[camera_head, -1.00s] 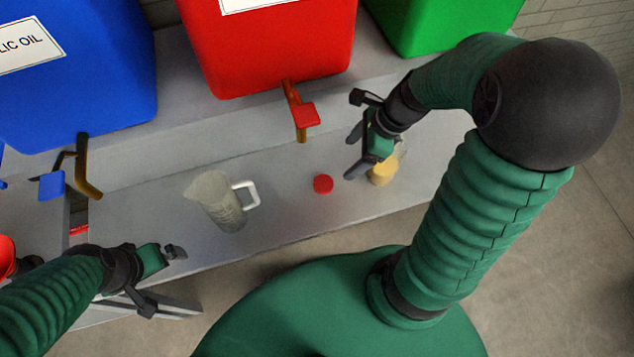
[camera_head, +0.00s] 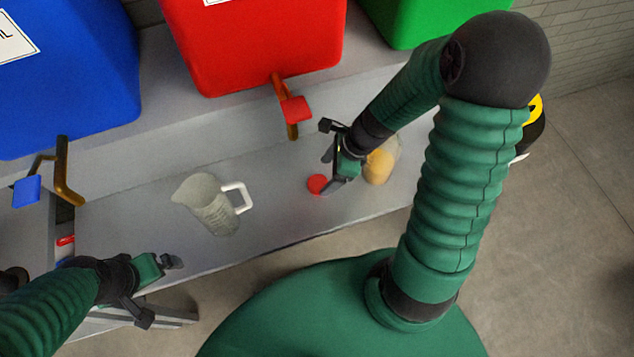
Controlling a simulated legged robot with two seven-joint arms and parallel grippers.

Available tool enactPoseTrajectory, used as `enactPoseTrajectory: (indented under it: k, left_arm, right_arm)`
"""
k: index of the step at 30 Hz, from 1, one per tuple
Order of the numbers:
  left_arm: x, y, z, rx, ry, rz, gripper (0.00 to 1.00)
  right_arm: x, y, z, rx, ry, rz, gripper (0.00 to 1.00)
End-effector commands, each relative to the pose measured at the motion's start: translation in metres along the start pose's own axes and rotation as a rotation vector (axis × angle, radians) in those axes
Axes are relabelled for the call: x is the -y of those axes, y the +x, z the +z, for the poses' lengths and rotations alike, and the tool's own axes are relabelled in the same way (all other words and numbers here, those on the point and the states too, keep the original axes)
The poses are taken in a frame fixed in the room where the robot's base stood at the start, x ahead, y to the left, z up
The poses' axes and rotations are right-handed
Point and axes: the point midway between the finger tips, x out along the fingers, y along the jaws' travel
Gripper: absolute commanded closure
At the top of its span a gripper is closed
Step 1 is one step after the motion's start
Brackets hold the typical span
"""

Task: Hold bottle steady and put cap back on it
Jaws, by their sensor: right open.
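The red cap (camera_head: 316,184) lies on the grey bench, partly covered by a finger of my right gripper. My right gripper (camera_head: 329,172) is open and low over the bench at the cap; I cannot tell whether it touches it. The bottle (camera_head: 378,167), clear with yellow-orange contents, stands just right of this gripper and is partly hidden behind my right arm's wrist. My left gripper (camera_head: 172,264) is by the bench's front edge at the lower left, away from bottle and cap. Its finger opening cannot be made out.
A translucent jug (camera_head: 207,203) with a white handle stands on the bench (camera_head: 270,215) left of the cap. Blue (camera_head: 70,80), red (camera_head: 250,50) and green (camera_head: 425,18) containers stand behind. A red tap (camera_head: 293,108) juts out near my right gripper.

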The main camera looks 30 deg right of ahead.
Motion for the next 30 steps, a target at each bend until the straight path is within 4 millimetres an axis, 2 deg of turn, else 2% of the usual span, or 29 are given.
enactPoseTrajectory:
  k: [10,22,30]
  left_arm:
    - [0.000,0.015,0.004,0.000,0.000,0.000,0.00]
    - [0.000,0.014,0.003,0.000,0.000,0.000,0.00]
    - [0.000,0.014,0.003,0.000,0.000,0.000,0.00]
  right_arm:
    - [0.001,0.049,-0.004,0.000,0.001,0.003,0.24]
    - [0.002,0.052,-0.003,-0.001,0.000,0.002,0.24]
    - [0.001,0.052,-0.003,-0.001,0.000,0.002,0.60]
